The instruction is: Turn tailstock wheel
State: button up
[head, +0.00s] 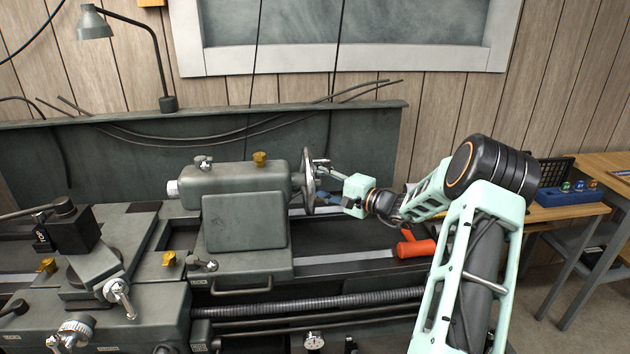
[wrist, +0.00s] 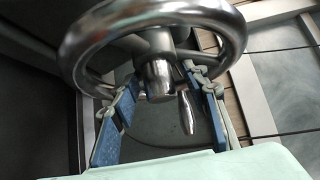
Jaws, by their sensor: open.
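The tailstock wheel (head: 308,182) is a shiny metal handwheel at the right end of the grey tailstock (head: 243,206). In the wrist view the wheel rim (wrist: 85,50) arcs across the top, with its hub (wrist: 158,78) in the middle and a tapered metal handle (wrist: 188,112) beside it. My gripper (head: 326,184) is at the right side of the wheel. It is open, with its blue-padded fingers (wrist: 162,108) on either side of the hub and handle. The fingertips are close to the rim; whether they touch it I cannot tell.
An orange-red handled tool (head: 416,248) lies on the lathe bed below my arm. The lathe's back panel (head: 130,150) with cables stands behind the tailstock. A wooden bench (head: 560,211) with a blue tray (head: 568,195) is at the right.

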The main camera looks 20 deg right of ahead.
grip_shut()
